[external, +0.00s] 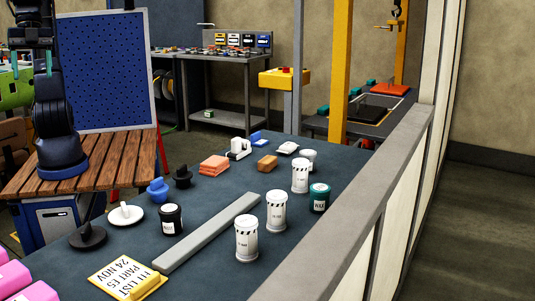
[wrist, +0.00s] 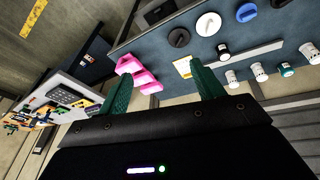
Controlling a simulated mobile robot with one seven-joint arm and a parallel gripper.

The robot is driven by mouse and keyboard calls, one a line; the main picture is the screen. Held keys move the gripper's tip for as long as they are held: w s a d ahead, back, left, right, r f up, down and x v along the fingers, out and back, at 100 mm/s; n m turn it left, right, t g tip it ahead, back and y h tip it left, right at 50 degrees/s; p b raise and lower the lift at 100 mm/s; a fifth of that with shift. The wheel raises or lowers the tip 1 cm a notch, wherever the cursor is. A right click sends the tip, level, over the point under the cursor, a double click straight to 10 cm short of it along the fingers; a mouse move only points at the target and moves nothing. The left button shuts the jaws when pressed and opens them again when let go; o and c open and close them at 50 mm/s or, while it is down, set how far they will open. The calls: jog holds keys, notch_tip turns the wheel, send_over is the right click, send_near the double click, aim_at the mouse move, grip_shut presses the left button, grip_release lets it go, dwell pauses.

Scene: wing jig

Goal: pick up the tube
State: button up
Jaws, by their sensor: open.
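No thing is plainly marked as the tube. White upright cylinders with dark bands stand on the blue-grey table: a front one (external: 247,239), a middle one (external: 276,211) and a back one (external: 300,176), with a shorter white one (external: 308,160) behind. A long grey bar (external: 210,232) lies to their left; whether it is hollow I cannot tell. My gripper (external: 31,63) is high at the upper left, far from these. In the wrist view its green fingers (wrist: 163,85) are apart with nothing held between them.
A dark jar (external: 171,220), a teal-lidded jar (external: 319,198), an orange sponge-like stack (external: 214,165) and a yellow-edged sign (external: 127,277) are on the table. Pink blocks (external: 35,291) sit at its front left. A grey-topped wall (external: 350,215) borders its right side.

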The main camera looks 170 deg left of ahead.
jog(key=w+a+n, duration=0.6)
jog(key=w+a, duration=0.5)
jog(key=a, duration=0.5)
jog(key=w+a+f+n+g, duration=0.1)
jog(key=w+a+f+n, duration=0.15)
jog(key=a, duration=0.65)
jog(key=w+a+f+n+g, duration=0.1)
jog(key=w+a+n, duration=0.15)
jog(key=a, duration=0.75)
jog(key=n+g, duration=0.2)
jog(key=n, duration=0.8)
send_over(301, 161)
jog(key=f, duration=2.1)
jog(key=shift+w+d+f, duration=0.1)
jog(key=shift+w+d, duration=0.1)
jog(key=shift+d, duration=0.05)
jog(key=shift+s+a+f, duration=0.1)
jog(key=shift+f, duration=0.1)
notch_tip(301, 161, down, 5)
jog(key=shift+f, duration=0.15)
jog(key=shift+s+a+f, duration=0.1)
jog(key=shift+f, duration=1.2)
jog(key=shift+s+a+f, duration=0.1)
jog(key=shift+f, duration=1.2)
jog(key=c, duration=1.1)
jog(key=shift+r, duration=0.15)
